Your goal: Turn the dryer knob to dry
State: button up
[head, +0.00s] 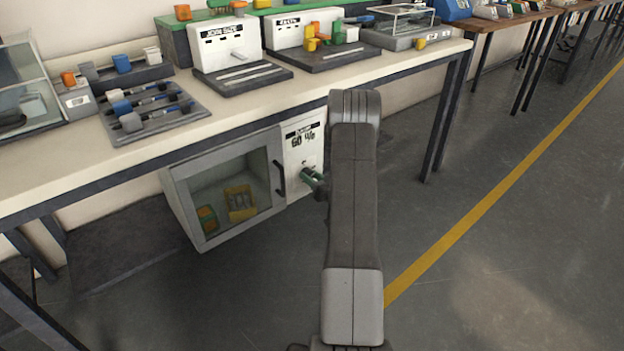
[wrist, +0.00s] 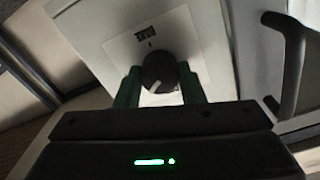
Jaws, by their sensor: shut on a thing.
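The dryer (head: 182,192) is a white and grey cabinet under the workbench, with a glass door and a white control panel (head: 301,137) on its right. The dark round dryer knob (wrist: 159,72) sits on the panel, with a light pointer mark slanting to the lower left. A small label with a tick stands above it. My gripper (wrist: 158,80) has its green fingers on both sides of the knob and is shut on it. In the head view my gripper (head: 312,177) shows at the panel, and the knob is mostly hidden there.
The dryer's dark door handle (head: 279,178) is left of my gripper, and it shows at the right in the wrist view. The workbench (head: 290,98) with several devices is above. Yellow and orange items lie behind the closed glass. The floor at right is clear.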

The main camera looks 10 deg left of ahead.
jog(key=m, duration=0.6)
jog(key=shift+m, duration=0.3)
dwell(0.4)
jog(key=o, duration=1)
jog(key=p+v, duration=0.3)
jog(key=v, duration=1.1)
jog(key=shift+w+a, duration=0.1)
